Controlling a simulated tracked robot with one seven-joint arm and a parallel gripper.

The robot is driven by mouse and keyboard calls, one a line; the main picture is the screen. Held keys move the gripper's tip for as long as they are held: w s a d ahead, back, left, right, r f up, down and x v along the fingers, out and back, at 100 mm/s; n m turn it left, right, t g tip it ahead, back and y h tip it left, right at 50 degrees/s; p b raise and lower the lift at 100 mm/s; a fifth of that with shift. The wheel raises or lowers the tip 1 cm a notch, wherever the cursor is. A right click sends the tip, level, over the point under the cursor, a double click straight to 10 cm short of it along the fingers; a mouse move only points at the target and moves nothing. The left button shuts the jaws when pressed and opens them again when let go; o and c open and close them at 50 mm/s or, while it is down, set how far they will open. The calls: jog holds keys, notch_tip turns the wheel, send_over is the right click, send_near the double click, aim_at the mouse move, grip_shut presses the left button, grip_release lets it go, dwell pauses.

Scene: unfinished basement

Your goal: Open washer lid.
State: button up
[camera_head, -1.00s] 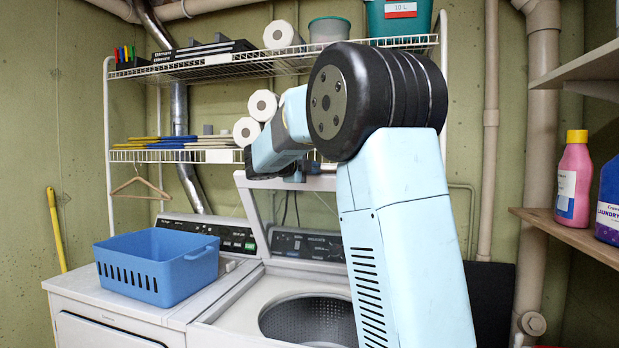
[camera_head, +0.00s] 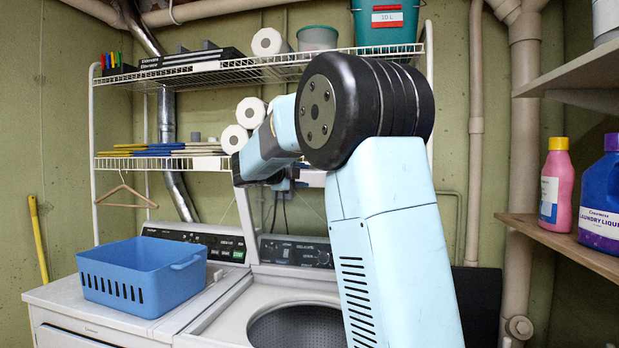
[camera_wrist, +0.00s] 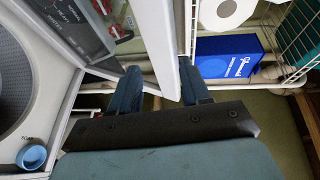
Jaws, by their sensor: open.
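The washer (camera_head: 215,327) stands at centre with its drum opening (camera_head: 300,325) uncovered. Its white lid (camera_head: 246,222) is raised, standing steeply at the back before the control panel; my arm hides much of it. In the wrist view the lid (camera_wrist: 150,35) is a pale panel whose lower corner lies between or close to my fingers; I cannot tell if they touch it. My gripper (camera_wrist: 159,68) is open, with two dark blue fingers apart. In the head view my gripper is largely hidden behind my arm near the lid's top.
A blue basket (camera_head: 145,280) sits on the neighbouring white machine. A wire shelf (camera_head: 215,72) with paper rolls and tubs is close above and behind the lid. A blue box (camera_wrist: 230,57) is on the shelf. Bottles (camera_head: 555,185) stand on a wooden shelf at right.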

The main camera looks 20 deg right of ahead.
jog(key=v, duration=1.4)
